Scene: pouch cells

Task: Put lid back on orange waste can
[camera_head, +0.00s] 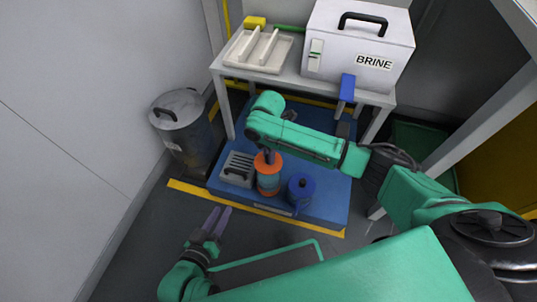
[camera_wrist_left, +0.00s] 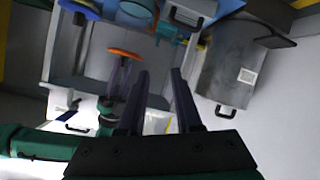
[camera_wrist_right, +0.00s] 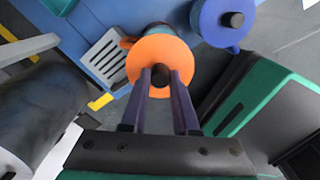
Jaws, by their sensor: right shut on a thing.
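The orange lid (camera_head: 268,160) with a black knob (camera_wrist_right: 159,75) is in my right gripper (camera_head: 267,153), whose purple fingers are shut on the knob. The orange waste can (camera_head: 268,186) stands on the blue platform, directly under the lid in the head view. In the right wrist view the lid (camera_wrist_right: 160,53) hides the can's top. In the left wrist view the lid (camera_wrist_left: 125,53) looks level and apart from the round things beyond it. I cannot tell the exact height. My left gripper (camera_head: 218,215) is open and empty, low at the front left; its fingers also show in the left wrist view (camera_wrist_left: 160,80).
A blue can (camera_head: 301,190) stands right of the orange can, and a grey slotted box (camera_head: 238,168) stands left of it. A grey lidded bin (camera_head: 184,128) is by the wall. A table (camera_head: 285,83) behind bears a white BRINE box (camera_head: 358,48) and a tray (camera_head: 258,50).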

